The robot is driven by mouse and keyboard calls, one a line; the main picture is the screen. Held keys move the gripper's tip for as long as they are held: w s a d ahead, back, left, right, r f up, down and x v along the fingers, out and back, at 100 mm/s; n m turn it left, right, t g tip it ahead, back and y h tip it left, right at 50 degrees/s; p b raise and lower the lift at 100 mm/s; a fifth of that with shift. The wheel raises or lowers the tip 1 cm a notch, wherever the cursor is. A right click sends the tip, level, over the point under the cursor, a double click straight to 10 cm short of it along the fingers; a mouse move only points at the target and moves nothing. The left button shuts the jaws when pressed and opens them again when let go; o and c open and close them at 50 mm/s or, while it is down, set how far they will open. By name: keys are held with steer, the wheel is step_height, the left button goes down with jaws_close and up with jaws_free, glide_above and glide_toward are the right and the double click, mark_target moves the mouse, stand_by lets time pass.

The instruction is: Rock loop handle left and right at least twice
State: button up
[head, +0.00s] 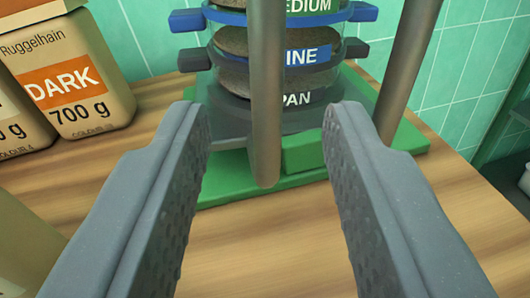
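A sieve stack (235,45) with labels reading MEDIUM, "INE" (partly covered) and PAN stands on a green base (300,180). A smooth grey-brown vertical bar (266,90) crosses in front of the stack and has a rounded lower end. It seems to be part of the loop handle; its top is out of frame. A second, tilted bar (408,65) stands at the right, its lower end near my right finger. My gripper (267,118) is open. The first bar shows between its two fingers with visible gaps on both sides. I cannot tell its depth relative to the fingertips.
Brown bags marked DARK 700 g (70,75) stand at the left on the wooden bench (255,245). A pale object (25,245) is cut off at the lower left. Green tiled wall (460,70) is behind. Blue and dark tabs stick out from the sieves.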

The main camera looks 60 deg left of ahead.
mark_target(269, 74)
steer(key=v, duration=0.6)
steer(key=shift+f, duration=0.1)
steer(key=f+b, duration=0.1)
steer(key=b, duration=0.6)
steer(key=shift+f, duration=0.1)
steer(key=shift+b, duration=0.45)
steer(key=b+x, duration=0.1)
steer(key=x, duration=0.3)
steer(key=r+b+x, duration=0.1)
steer(key=x, duration=0.4)
steer(key=b+x, duration=0.2)
steer(key=x, duration=0.2)
steer(key=shift+w+a+r, duration=0.2)
steer(key=shift+w+a, duration=0.05)
steer(key=shift+w, duration=0.1)
